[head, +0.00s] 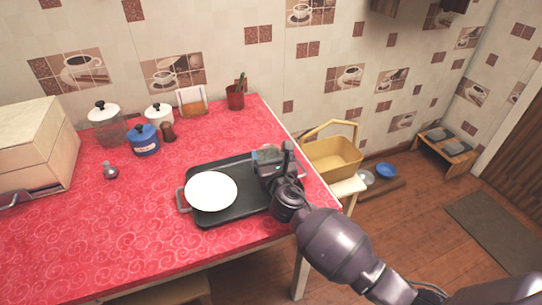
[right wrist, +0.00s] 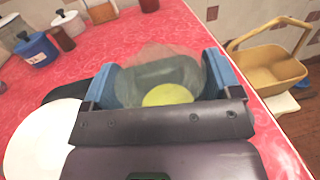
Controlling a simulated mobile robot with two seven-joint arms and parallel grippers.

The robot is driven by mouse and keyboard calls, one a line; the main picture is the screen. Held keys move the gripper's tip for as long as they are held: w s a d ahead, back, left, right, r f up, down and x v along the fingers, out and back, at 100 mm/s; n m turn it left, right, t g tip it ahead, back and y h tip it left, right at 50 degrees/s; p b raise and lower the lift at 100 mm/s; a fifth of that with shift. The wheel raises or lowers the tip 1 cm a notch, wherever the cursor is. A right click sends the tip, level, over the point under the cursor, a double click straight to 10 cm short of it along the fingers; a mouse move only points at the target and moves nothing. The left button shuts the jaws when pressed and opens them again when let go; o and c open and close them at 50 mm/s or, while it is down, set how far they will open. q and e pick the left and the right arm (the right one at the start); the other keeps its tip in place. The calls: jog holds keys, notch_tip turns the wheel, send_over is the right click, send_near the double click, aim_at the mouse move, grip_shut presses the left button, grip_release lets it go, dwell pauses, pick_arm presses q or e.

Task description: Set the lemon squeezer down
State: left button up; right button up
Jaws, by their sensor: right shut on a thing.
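The lemon squeezer (right wrist: 165,72) is a see-through greenish glass piece with a yellow patch in its middle, between the blue fingers of my right gripper (right wrist: 160,85) in the right wrist view. In the head view my right gripper (head: 268,158) is over the right part of a black tray (head: 232,216), and only a small part of the squeezer (head: 267,151) shows beyond it. The gripper is shut on the squeezer. Whether the squeezer's base touches the tray is hidden. My left gripper is not in view.
A white plate (head: 211,191) covers the tray's left part. Blue pot (head: 144,140), glass jar (head: 107,125), pepper mill (head: 168,132) and red plant pot (head: 235,98) stand at the back. A yellow basket (head: 334,160) is beyond the right edge. The red counter's (head: 120,230) front left is clear.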

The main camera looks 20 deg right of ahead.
jog(key=shift+f, duration=0.15)
jog(key=o, duration=0.8)
jog(key=shift+c, duration=0.2)
jog(key=shift+o, duration=0.7)
jog(key=shift+s+r, duration=0.2)
jog(key=s, duration=0.3)
jog(key=s+a+p, duration=0.1)
jog(key=s, duration=0.6)
jog(key=shift+s+a+p, duration=0.15)
jog(key=shift+s+p, duration=0.05)
jog(key=shift+p, duration=0.1)
jog(key=shift+s+a, duration=0.1)
jog(key=shift+s, duration=0.45)
jog(key=shift+f, duration=0.1)
